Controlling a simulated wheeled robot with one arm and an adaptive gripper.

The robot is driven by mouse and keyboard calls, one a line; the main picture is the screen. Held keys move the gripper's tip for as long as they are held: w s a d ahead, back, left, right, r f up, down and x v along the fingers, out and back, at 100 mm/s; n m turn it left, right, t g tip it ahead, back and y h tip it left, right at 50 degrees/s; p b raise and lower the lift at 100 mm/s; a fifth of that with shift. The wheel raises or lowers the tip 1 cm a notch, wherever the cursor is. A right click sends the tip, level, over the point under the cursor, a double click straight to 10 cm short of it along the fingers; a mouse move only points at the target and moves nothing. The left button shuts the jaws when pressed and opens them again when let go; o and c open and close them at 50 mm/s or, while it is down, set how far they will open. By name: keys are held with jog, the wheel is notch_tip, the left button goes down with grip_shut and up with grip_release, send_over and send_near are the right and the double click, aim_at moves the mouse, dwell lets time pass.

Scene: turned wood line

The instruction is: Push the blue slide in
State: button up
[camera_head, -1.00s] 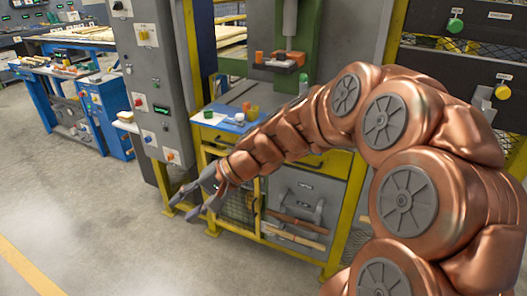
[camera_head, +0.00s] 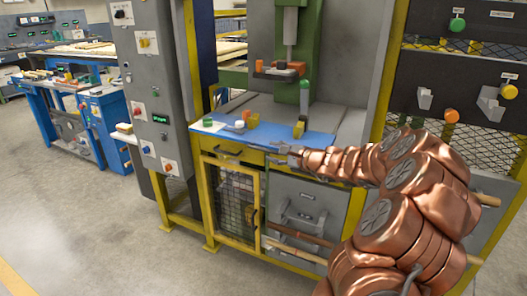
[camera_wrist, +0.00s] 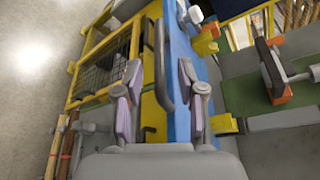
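A flat blue panel (camera_head: 262,136) lies on the front of the machine bench, above a yellow front (camera_head: 205,141); I cannot tell whether it is the slide or how far it stands out. In the wrist view the blue panel (camera_wrist: 181,72) runs lengthwise, with a dark grey bar handle (camera_wrist: 161,70) beside it on the yellow front. My gripper (camera_head: 281,153) is at the panel's front edge, near its right part. In the wrist view my gripper (camera_wrist: 162,108) has its fingers apart, with nothing held between them. Whether a finger touches the panel is unclear.
Small yellow blocks (camera_head: 299,130) and a white round piece (camera_head: 240,127) lie on the panel. A grey control cabinet (camera_head: 152,85) stands to the left. Floor is free at lower left.

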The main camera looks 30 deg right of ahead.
aim_at(268, 151)
jog(key=shift+x, duration=2.7)
jog(key=shift+a, duration=0.1)
grip_shut()
